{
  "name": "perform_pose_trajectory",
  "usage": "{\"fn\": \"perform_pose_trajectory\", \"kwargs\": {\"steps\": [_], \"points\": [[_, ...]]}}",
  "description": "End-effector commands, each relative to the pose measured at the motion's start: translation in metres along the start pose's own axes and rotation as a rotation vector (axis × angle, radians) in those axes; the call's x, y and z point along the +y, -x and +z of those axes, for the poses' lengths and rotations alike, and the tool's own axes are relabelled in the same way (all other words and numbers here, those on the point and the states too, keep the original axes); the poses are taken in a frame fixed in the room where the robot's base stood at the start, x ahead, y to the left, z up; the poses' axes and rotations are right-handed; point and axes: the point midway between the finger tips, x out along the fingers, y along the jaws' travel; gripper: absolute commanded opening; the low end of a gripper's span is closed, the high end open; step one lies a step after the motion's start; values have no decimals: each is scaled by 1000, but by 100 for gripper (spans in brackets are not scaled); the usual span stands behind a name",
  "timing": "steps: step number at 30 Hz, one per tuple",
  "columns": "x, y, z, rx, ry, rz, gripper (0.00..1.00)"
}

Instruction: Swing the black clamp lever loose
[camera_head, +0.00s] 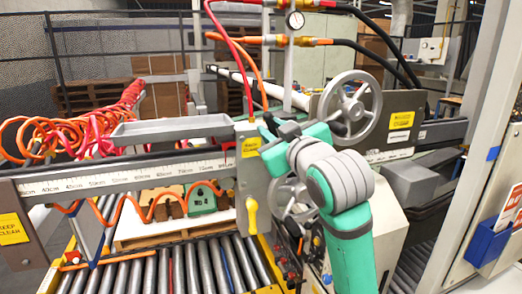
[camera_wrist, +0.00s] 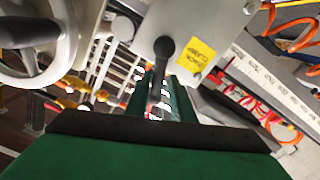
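The black clamp lever (camera_wrist: 164,48) shows in the wrist view, with a round hub against a grey plate and an arm reaching down towards my fingers. The grey plate carries a yellow label (camera_wrist: 197,54). My gripper (camera_wrist: 163,84) has two green fingers with a gap between them, and the lever's end lies in or just before this gap. I cannot tell whether either finger touches it. In the head view my gripper (camera_head: 268,136) is at the grey plate below the gauge, where my wrist hides most of the lever.
A ruled rail (camera_head: 120,176) runs left from the plate. A large handwheel (camera_head: 350,104) stands close to the right of my arm. A yellow handle (camera_head: 252,212) hangs below the plate. Red and orange hoses (camera_head: 75,135) lie at left. Rollers (camera_head: 180,268) run below.

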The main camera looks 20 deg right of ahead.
Motion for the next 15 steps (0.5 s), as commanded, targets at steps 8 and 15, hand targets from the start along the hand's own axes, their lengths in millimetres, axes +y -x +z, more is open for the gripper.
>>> {"fn": "perform_pose_trajectory", "kwargs": {"steps": [8,15], "points": [[-13,2,5,-4,320,5,21],[-24,2,12,-7,594,5,21]]}}
